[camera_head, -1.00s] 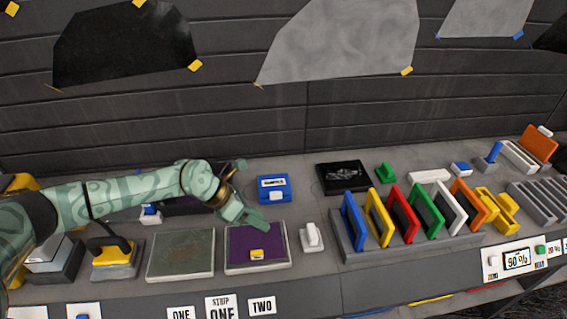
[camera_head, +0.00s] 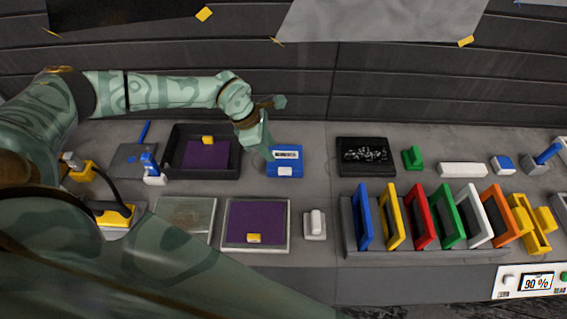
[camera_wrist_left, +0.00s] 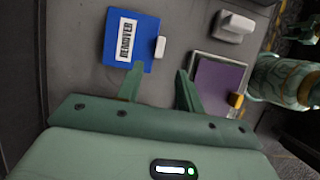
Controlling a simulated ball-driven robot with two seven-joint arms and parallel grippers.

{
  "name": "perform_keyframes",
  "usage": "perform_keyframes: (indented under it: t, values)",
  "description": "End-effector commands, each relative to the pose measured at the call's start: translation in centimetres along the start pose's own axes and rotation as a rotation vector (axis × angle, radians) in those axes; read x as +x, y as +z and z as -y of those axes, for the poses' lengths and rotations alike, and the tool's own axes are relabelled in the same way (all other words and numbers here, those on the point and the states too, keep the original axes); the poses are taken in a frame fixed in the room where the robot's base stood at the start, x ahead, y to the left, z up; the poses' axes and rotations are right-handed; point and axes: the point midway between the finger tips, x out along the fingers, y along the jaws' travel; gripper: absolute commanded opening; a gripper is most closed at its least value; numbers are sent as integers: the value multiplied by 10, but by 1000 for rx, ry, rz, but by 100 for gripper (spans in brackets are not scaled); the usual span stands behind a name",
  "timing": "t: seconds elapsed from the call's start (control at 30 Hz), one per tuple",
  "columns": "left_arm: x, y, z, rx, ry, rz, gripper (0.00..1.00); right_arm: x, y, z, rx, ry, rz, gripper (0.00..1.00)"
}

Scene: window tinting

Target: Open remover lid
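The remover (camera_head: 289,153) is a flat blue box with a white label and a white tab (camera_head: 285,171) on its front edge. It lies on the bench just right of the black tray, its lid looking shut. It also shows in the left wrist view (camera_wrist_left: 148,24), where the label reads REMOVER and the white tab (camera_wrist_left: 160,47) faces right. My left gripper (camera_head: 266,150) is at the box's left side in the head view. In the left wrist view its two fingers (camera_wrist_left: 158,82) are spread with nothing between them, just short of the box.
A black tray (camera_head: 176,168) with a purple sheet stands left of the box. A framed purple pad (camera_head: 260,219) and a white block on a base (camera_head: 316,224) lie in front. A black case (camera_head: 366,157) stands to the right, behind a rack of coloured frames (camera_head: 420,216).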

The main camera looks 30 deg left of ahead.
Motion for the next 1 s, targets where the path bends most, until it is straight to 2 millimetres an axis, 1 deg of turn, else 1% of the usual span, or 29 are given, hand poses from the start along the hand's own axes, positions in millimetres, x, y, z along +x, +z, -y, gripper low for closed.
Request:
perform_keyframes:
  t: [0.03,0.2,0.3,0.4,0.57,0.83,0.87,0.9,0.97,1.0]
  values:
    - [14,1,1,-1,-3,0,37,0,0,0,0,0,-1,36]
    - [57,0,1,-2,-3,0,37,3,-3,0,0,1,-5,36]
    - [75,0,1,-3,-2,0,37,5,-5,0,1,1,-8,36]
    - [89,0,0,-2,-1,0,37,8,-5,0,1,0,-9,36]
    - [99,0,0,-3,0,1,37,8,-5,0,2,0,-9,36]
    - [100,0,0,-2,0,1,37,8,-6,0,3,1,-10,36]
    - [100,0,0,-2,0,1,29,8,-6,0,3,1,-10,36]
    - [100,0,0,-2,0,1,18,8,-6,0,3,1,-10,36]
    - [100,0,0,-3,0,1,1,8,-6,0,3,1,-10,36]
    - [100,0,0,-3,0,1,0,8,-6,0,4,1,-10,36]
